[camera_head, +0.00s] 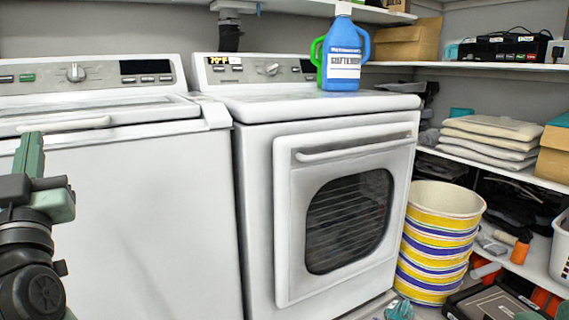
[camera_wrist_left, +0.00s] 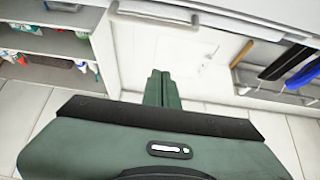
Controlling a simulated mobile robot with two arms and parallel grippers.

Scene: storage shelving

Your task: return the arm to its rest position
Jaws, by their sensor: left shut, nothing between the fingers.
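My left arm comes in at the left edge of the head view. Its green gripper (camera_head: 30,150) points upward in front of the left white washing machine (camera_head: 140,200), with nothing held. In the left wrist view the two green fingers (camera_wrist_left: 161,85) lie together, shut and empty. My right gripper is not seen in either view.
A white dryer (camera_head: 255,190) with a round-cornered window stands to the right, with a blue detergent bottle (camera_head: 345,55) on top. Striped buckets (camera_head: 440,230) are stacked beside it. Shelves on the right hold folded cloths (camera_head: 492,135) and boxes. The wrist view shows shelving (camera_wrist_left: 60,45) at left.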

